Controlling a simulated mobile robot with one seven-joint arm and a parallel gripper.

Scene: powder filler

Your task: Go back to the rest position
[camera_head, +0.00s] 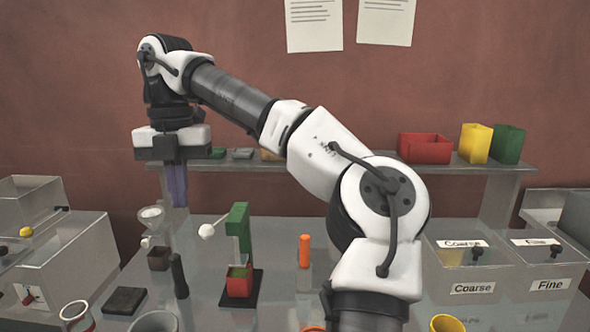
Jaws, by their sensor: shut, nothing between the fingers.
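My gripper (178,203) hangs from the end of my arm at the left middle of the view, with its fingers pointing down. The fingers are close together and nothing shows between them. It is in the air in front of the shelf's left end, above the back left of the table. My arm reaches from the lower right up and over to the left.
A green press-like device (239,226) with a red cup stands on the table (283,286), right of my gripper. Left are clear boxes (70,262); right are bins labelled Coarse (472,289) and Fine (551,285). The shelf (470,169) holds a red bin (425,149).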

